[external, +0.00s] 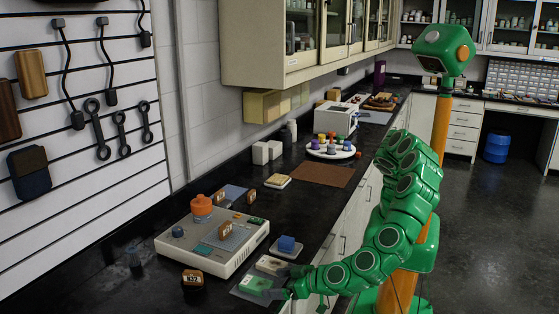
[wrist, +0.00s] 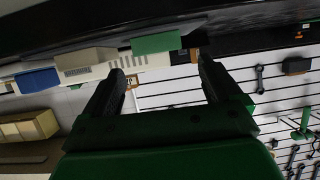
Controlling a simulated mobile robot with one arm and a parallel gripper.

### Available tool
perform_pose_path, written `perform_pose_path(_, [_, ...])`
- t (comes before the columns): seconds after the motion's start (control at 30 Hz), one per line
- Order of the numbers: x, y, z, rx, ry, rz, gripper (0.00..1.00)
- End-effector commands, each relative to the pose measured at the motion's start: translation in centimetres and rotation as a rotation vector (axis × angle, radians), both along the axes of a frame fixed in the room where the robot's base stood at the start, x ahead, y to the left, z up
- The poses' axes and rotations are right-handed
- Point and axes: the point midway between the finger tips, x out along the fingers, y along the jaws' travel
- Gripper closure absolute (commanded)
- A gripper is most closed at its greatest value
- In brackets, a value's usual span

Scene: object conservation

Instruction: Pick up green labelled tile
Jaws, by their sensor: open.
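The green tile (external: 254,283) lies on a grey mat near the front edge of the black counter. It also shows in the wrist view (wrist: 156,43), beyond and between my fingertips. My gripper (wrist: 161,69) is open, with nothing between its fingers. In the external view my gripper (external: 276,294) is low at the counter edge, just right of the green tile. A gap to the tile shows in the wrist view; contact cannot be told from the external view. A label on the green tile is too small to read.
A beige tile (external: 270,264) lies right behind the green one. A blue block (external: 287,244) sits on a pale base further back. A brown block marked 632 (external: 192,280) stands to the left. A beige console (external: 212,242) with an orange knob is behind.

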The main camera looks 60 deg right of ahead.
Motion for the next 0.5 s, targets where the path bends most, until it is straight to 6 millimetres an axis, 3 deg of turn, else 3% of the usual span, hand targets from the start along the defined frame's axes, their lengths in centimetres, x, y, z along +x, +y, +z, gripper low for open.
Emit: perform_pose_path(0.5, [5.1,0.0,-2.3,-0.003,0.003,-0.002,0.08])
